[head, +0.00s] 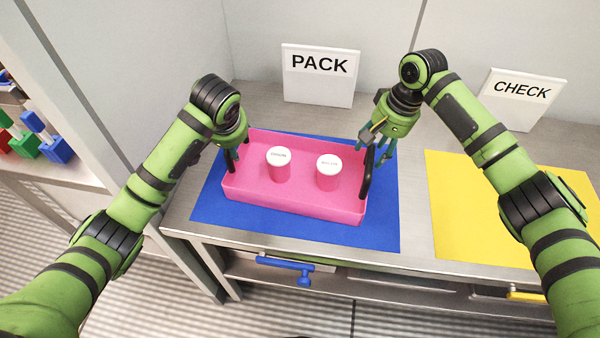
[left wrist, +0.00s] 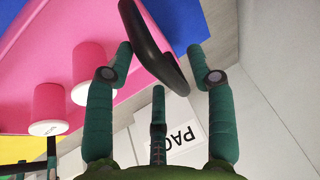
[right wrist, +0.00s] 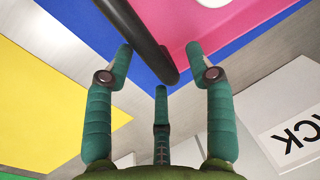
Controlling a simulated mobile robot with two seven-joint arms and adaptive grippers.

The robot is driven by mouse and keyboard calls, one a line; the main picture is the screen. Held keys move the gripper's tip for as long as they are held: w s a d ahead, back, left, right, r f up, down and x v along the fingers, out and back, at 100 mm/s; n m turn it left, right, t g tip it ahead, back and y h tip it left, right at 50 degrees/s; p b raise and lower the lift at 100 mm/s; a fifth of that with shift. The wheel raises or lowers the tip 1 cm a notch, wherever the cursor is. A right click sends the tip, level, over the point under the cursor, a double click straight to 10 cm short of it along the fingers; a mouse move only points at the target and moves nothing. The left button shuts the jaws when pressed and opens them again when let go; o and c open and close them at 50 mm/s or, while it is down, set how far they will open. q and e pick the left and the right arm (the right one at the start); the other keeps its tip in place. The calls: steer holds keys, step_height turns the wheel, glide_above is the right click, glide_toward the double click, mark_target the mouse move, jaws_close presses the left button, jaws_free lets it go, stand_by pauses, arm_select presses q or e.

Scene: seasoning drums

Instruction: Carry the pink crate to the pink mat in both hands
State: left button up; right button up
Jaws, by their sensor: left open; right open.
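The pink crate (head: 290,206) sits on a blue mat (head: 385,236), not a pink one, below the PACK sign. It holds two pink jars with white lids (head: 279,165) (head: 328,172). It has a black handle at each end; the right one (head: 367,178) shows clearly. My left gripper (head: 232,158) is open at the left end, with the black handle (left wrist: 152,45) between its fingers in the left wrist view. My right gripper (head: 377,152) is open at the right end; its handle (right wrist: 140,36) passes between the fingers in the right wrist view. No pink mat is in view.
A yellow mat (head: 475,235) lies bare on the counter to the right, near the CHECK sign (head: 521,98). The PACK sign (head: 320,75) stands behind the crate. Drawers with blue (head: 286,265) and yellow (head: 526,296) handles are below. A shelf stands at far left.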

arm_select(q)
steer(key=shift+w+f, duration=0.2)
steer(key=shift+f, duration=0.25)
arm_select(e)
steer(key=shift+a+f, duration=0.1)
steer(key=shift+f, duration=0.4)
arm_select(q)
jaws_close()
arm_select(e)
jaws_close()
arm_select(q)
steer(key=shift+r, duration=0.1)
arm_select(e)
steer(key=shift+a+r, duration=0.1)
steer(key=shift+r, duration=0.05)
